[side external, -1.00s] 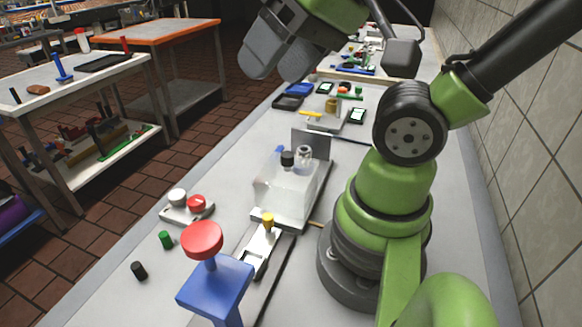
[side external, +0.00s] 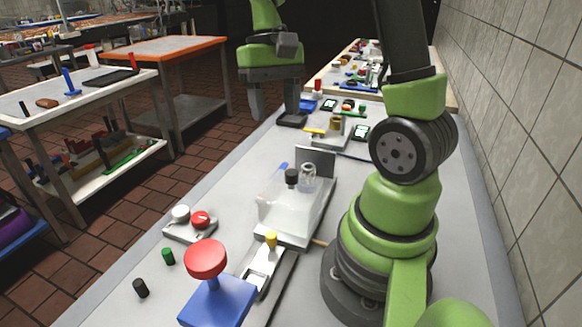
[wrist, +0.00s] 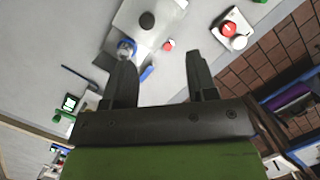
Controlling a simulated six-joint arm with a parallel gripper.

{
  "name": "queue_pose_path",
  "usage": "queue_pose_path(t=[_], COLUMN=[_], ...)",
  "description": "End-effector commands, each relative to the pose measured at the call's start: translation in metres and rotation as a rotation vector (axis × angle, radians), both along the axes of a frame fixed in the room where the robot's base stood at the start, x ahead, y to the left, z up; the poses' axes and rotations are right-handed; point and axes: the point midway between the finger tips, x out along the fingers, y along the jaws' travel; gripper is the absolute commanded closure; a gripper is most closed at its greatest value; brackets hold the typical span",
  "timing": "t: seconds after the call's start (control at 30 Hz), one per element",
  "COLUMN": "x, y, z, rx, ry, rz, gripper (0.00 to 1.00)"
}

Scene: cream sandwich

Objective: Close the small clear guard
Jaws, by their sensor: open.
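A clear boxy guard (side external: 285,208) stands on a pale base in mid-bench in the side view. A black knob (side external: 291,177) and a small clear cylinder (side external: 308,172) show at its top, and a grey upright panel (side external: 316,161) stands behind. I cannot tell the guard's exact edges or hinge. My gripper (side external: 274,112) is open and empty, fingers pointing down, beyond the guard and apart from it. In the wrist view the fingers (wrist: 158,62) are spread, with the black knob (wrist: 147,20) ahead of them and a blue-ringed clear piece (wrist: 126,48) near the left finger.
A red-topped blue stand (side external: 216,300) is in front. A button box (side external: 190,226) and green and black pegs lie at left. A yellow knob (side external: 271,239) sits before the guard. Small trays and parts lie behind. The bench left of the guard is mostly clear.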

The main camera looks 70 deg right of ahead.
Motion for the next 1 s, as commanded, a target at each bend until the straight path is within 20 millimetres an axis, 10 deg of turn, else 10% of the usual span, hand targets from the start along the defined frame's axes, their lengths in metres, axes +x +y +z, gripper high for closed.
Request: queue_pose_path(t=[0.27, 1.0], x=[-0.003, -0.029], y=[-0.024, 0.002], z=[-0.029, -0.116], rx=[0.068, 0.067], ry=[0.133, 0.133], rz=[-0.061, -0.060], gripper=[0.48, 0.48])
